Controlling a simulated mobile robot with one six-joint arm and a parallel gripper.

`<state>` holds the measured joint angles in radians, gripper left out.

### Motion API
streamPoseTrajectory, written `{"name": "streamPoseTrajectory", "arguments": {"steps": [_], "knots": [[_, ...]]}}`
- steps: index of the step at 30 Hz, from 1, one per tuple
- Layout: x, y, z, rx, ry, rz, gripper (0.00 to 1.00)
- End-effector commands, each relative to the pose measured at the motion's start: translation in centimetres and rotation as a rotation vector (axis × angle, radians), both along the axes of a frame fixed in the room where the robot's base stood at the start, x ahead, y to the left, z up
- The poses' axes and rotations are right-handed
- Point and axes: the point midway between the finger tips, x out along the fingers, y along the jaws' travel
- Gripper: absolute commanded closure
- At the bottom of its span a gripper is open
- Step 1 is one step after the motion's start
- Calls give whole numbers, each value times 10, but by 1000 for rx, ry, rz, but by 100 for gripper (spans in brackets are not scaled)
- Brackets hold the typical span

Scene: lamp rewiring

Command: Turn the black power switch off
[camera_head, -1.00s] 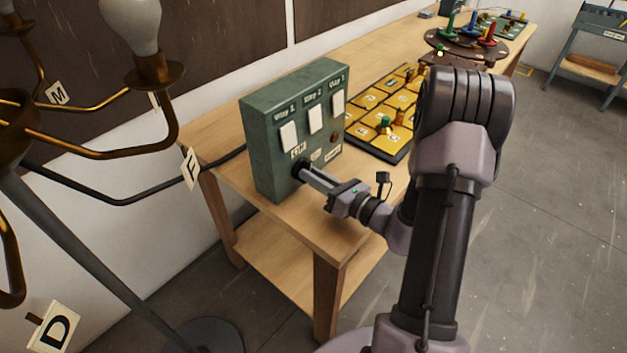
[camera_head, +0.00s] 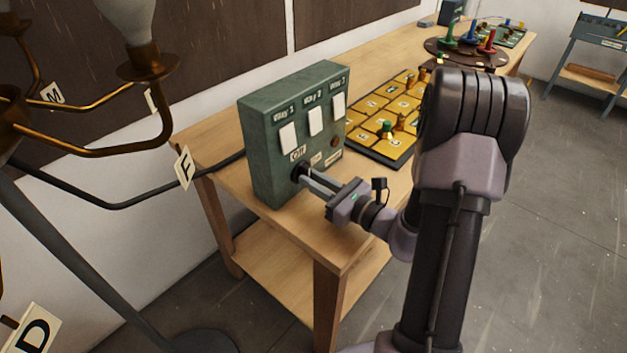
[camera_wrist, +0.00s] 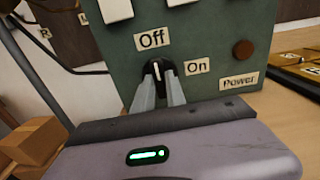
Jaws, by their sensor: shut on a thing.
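The black power switch (camera_wrist: 153,71) is a round knob low on the front of the green switch box (camera_head: 264,150). In the wrist view it sits between an "Off" label above it and an "On" label to its right. A white mark on the knob points up toward "Off". My gripper (camera_wrist: 160,80) is shut on the knob, one finger at each side. In the head view my gripper (camera_head: 305,174) reaches the box from the right, and its fingers hide most of the knob (camera_head: 300,168).
The box stands on a wooden table (camera_head: 290,238) with three white rocker switches and a brown round button (camera_wrist: 243,50). A yellow tiled board (camera_head: 378,117) lies behind my arm. A brass lamp (camera_head: 150,68) with tags stands at left. Open floor lies at right.

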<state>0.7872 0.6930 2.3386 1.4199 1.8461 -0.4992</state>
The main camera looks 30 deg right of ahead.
Motion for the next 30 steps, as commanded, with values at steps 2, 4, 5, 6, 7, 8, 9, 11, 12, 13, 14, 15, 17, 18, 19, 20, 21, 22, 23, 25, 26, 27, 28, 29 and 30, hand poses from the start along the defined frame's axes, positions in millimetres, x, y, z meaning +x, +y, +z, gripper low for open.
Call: {"name": "streamPoseTrajectory", "arguments": {"steps": [2,4,5,6,7,8,9,11,12,13,14,15,17,18,19,20,21,22,23,25,26,27,28,29,30], "knots": [[0,0,0,-2,0,1,100],[0,0,0,-1,1,1,100],[0,0,0,-2,0,1,100],[0,0,0,-1,1,1,82],[0,0,0,-1,1,1,76],[0,0,0,-1,1,1,70],[0,0,0,-1,1,1,62],[0,0,0,-1,1,1,62],[0,0,0,-1,1,0,62],[0,0,0,-1,1,0,62],[0,0,0,-1,1,0,62],[0,0,0,-1,1,0,62],[0,0,0,0,0,0,62],[0,0,0,0,1,0,62],[-1,-1,0,0,1,0,62],[-3,-2,0,0,1,-1,62],[-7,-3,0,0,1,-2,62],[-11,-5,1,0,1,-3,62],[-16,-8,1,2,2,-4,62],[-33,-14,2,3,2,-6,62],[-42,-18,2,2,3,-7,62],[-55,-23,3,3,2,-10,62],[-65,-26,3,3,2,-10,62],[-75,-30,3,2,3,-9,62],[-88,-34,4,2,1,-9,62]]}}
